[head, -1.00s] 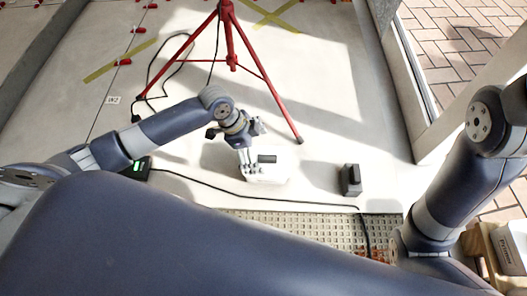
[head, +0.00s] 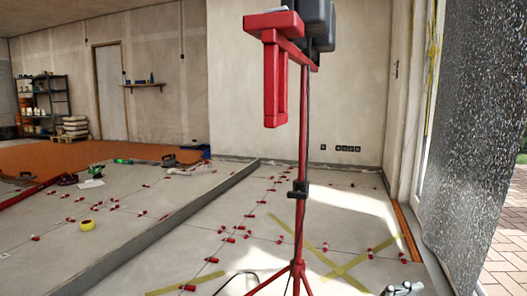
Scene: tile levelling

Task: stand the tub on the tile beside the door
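A grey and white piece of one of my grippers (head: 403,289) just shows at the bottom edge, right of centre. I cannot tell which arm it belongs to, or whether its fingers are open or shut. No tub can be seen in this view. A pale door (head: 109,92) stands in the far back wall at left. At right is a bright opening to brick paving, partly covered by a hanging speckled sheet (head: 475,150). Large grey floor tiles (head: 345,215) with red levelling clips run from the foreground toward the back wall.
A red tripod (head: 300,210) with a dark head stands upright in the middle. A low grey kerb (head: 175,220) divides the floor. Tools and a tape roll (head: 87,225) lie at left. A shelf rack (head: 42,105) stands far back.

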